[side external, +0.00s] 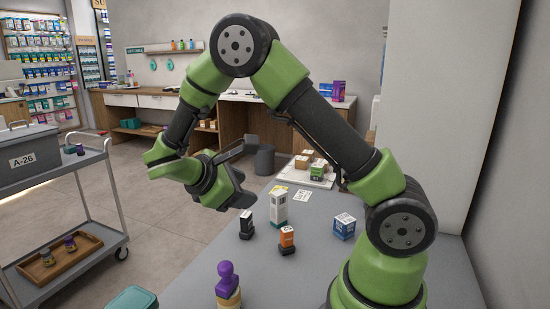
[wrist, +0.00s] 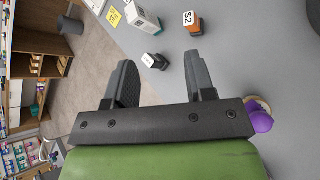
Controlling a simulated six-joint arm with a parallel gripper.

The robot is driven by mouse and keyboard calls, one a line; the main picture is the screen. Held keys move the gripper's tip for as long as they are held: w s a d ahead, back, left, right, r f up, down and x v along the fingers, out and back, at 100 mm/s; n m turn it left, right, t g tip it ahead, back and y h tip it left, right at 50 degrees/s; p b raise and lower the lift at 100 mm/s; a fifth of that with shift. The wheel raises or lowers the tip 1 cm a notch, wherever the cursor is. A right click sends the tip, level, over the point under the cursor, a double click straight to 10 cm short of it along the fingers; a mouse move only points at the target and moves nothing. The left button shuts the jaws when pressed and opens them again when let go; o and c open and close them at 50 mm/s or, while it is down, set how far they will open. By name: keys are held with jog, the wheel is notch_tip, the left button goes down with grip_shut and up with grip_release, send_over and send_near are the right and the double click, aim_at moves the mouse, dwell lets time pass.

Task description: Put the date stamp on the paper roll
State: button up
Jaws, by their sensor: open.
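A purple knob-handled piece (side external: 227,278), which looks like a stamp, stands upright on a tan round piece (side external: 230,302) that may be the paper roll. Both show at the right edge of my gripper in the wrist view, purple (wrist: 260,121) over a pale rim. A black block with a white top (side external: 246,226) and an orange block on a black base (side external: 287,241), its top marked S2 (wrist: 188,18), also look like stamps. I cannot tell which is the date stamp. My gripper (side external: 246,174) is open and empty, raised above the counter's left edge, apart from all of these.
A tall white box (side external: 278,208) stands behind the blocks and a blue-white cube (side external: 344,227) to their right. A white tray with boxes (side external: 318,181) lies at the back. A grey trolley (side external: 65,275) stands left, beyond a floor gap. The counter's front right is clear.

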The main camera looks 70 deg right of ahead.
jog(key=s+a+r+m+t+y, duration=1)
jog(key=s+a+r+m+y, duration=0.1)
jog(key=s+r, duration=0.1)
jog(key=shift+a+y, duration=0.25)
jog(key=shift+y, duration=0.15)
jog(key=shift+o, duration=0.4)
jog(key=shift+s+a+r+m+t+y, duration=0.25)
jog(key=shift+s+r+m+t+y, duration=0.05)
jog(key=shift+m+t, duration=0.3)
